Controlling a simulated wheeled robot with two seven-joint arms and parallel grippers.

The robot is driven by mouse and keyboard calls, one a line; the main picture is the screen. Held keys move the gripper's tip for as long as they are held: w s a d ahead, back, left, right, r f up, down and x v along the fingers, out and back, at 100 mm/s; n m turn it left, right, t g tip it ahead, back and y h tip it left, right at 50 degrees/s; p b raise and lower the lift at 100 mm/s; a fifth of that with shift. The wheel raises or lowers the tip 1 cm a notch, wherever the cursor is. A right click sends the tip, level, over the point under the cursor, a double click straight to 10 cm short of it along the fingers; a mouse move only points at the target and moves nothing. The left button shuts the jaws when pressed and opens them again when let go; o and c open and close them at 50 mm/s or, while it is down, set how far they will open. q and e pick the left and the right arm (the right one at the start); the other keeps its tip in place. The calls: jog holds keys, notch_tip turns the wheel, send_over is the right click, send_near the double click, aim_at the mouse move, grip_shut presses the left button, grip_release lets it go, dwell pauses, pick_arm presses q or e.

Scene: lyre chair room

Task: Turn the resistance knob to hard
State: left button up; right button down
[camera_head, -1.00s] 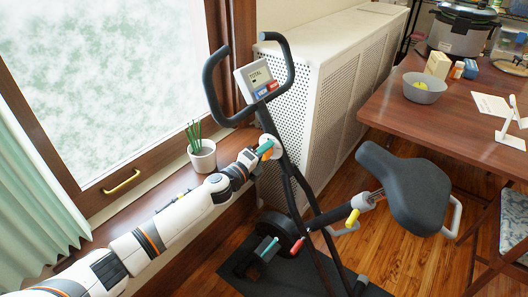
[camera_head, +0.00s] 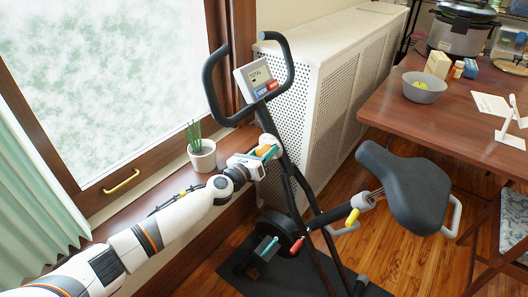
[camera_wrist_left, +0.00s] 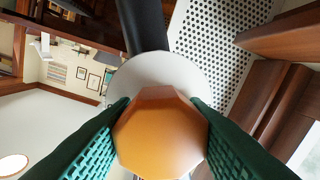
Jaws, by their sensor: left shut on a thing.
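The exercise bike (camera_head: 290,185) stands in the middle of the head view. The orange resistance knob (camera_head: 264,150) sits on a pale round dial (camera_head: 276,150) on its upright post, below the handlebars. My left gripper (camera_head: 266,154) reaches in from the left and is shut on the knob. In the left wrist view the faceted orange knob (camera_wrist_left: 160,135) is between the two green fingers, with the white dial (camera_wrist_left: 165,68) behind it. No marks on the dial can be read. My right gripper is not in view.
A potted plant (camera_head: 202,157) stands on the window sill just above my left arm. A white perforated radiator cover (camera_head: 318,95) is behind the bike. The bike's seat (camera_head: 405,185) and a wooden table (camera_head: 445,115) are to the right.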

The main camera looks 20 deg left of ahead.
pick_arm(q)
jog(key=m, duration=0.3)
jog(key=shift+s+f, duration=0.1)
jog(key=shift+f, duration=0.1)
jog(key=shift+m, duration=1.1)
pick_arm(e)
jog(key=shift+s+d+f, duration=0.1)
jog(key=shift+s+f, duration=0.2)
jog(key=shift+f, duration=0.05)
pick_arm(q)
jog(key=shift+m, duration=0.3)
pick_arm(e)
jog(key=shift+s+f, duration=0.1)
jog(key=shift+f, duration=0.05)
pick_arm(q)
jog(key=o, duration=0.9)
jog(key=shift+o, duration=0.3)
jog(key=shift+r, duration=0.1)
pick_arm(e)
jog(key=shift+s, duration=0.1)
